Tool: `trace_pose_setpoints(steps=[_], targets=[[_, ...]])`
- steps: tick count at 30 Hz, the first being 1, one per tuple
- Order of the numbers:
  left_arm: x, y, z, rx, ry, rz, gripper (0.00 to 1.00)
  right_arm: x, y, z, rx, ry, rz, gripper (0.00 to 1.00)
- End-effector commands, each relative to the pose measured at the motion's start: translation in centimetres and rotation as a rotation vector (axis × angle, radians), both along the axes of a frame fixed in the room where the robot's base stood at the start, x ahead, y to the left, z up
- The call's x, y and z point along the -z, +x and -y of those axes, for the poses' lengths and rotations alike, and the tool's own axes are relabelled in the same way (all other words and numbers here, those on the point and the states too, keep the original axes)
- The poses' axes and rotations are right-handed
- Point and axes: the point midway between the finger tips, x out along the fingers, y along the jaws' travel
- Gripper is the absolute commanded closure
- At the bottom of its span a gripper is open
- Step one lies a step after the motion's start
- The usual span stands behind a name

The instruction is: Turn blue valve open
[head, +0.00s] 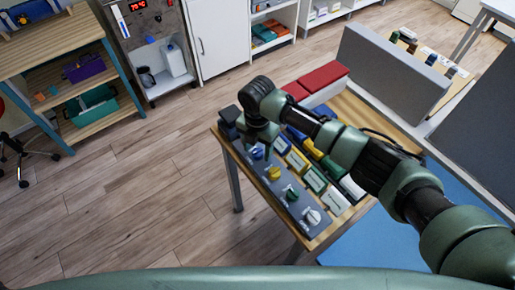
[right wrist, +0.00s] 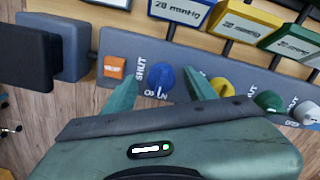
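The blue valve (right wrist: 163,80) is a round knob on a grey panel (right wrist: 225,72), between the words SHUT and OPEN. A white line on its lower part lies by the word OPEN. In the head view the blue valve (head: 257,154) shows partly beside my right gripper (head: 262,141), which points down over the panel's far end. In the right wrist view my right gripper (right wrist: 162,83) is open, with one finger on each side of the blue valve. I cannot tell whether the fingers touch it. My left gripper is not in view.
A yellow valve (right wrist: 222,87) sits close to the right finger. Green (head: 291,193) and white valves (head: 312,216) follow along the panel. Coloured gauge boxes (head: 297,160) line the panel's far side.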

Motion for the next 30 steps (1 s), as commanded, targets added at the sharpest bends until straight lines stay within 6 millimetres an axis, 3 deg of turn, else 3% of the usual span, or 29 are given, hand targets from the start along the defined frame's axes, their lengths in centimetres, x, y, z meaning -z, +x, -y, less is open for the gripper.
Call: trace_pose_setpoints(steps=[10, 21, 30], targets=[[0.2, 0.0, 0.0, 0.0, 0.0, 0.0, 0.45, -0.4, 0.0, 0.0, 0.001, 0.001, -0.001, 0.45], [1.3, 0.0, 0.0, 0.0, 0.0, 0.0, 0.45, -6.2, 0.0, 0.0, -0.001, 0.001, 0.002, 0.45], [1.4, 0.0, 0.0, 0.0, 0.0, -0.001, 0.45, -7.8, -0.1, 0.0, 0.001, 0.0, -0.001, 0.45]])
